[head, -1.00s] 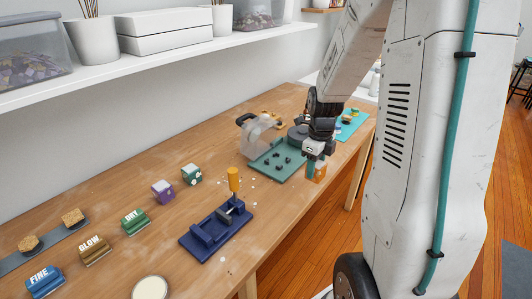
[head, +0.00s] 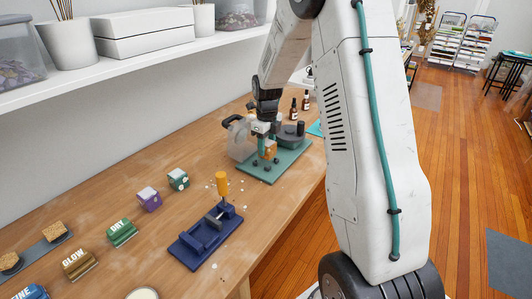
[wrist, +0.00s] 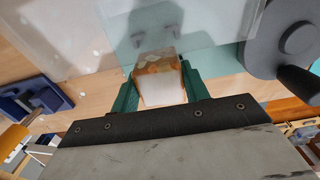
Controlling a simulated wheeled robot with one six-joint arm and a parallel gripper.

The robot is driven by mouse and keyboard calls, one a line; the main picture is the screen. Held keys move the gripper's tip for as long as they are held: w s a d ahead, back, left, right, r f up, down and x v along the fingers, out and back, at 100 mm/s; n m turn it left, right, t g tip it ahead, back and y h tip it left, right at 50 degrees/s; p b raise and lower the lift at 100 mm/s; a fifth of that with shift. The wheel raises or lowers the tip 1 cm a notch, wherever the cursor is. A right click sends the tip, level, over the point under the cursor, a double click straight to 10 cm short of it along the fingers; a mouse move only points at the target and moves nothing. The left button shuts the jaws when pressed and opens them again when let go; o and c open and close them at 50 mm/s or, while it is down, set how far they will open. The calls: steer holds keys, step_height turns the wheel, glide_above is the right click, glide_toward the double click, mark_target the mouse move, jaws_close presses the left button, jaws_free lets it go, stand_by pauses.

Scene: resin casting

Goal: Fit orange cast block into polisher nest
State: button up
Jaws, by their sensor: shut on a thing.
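My gripper (head: 266,151) is shut on the orange cast block (head: 270,149). In the wrist view the block (wrist: 161,84) sits between the two green fingers, with an amber, mottled far part and a pale near face. In the head view, gripper and block are over the polisher's teal base plate (head: 262,173), near its middle. I cannot tell whether the block touches the plate. The nest itself is not clearly visible behind the gripper. A clear guard (head: 239,138) stands at the plate's left, and a dark round part (head: 291,131) at its back right.
A navy clamp fixture (head: 190,250) with an orange handle (head: 222,183) stands nearer on the table. White-and-purple (head: 149,199) and white-and-green (head: 178,179) blocks lie left. Dark bottles (head: 305,101) stand behind the polisher. A shelf (head: 150,57) runs above the table's back.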

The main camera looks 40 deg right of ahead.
steer(key=shift+w+f, duration=0.2)
steer(key=shift+f, duration=1.55)
steer(key=shift+f, duration=0.1)
steer(key=o, duration=1.1)
steer(key=shift+c, duration=0.2)
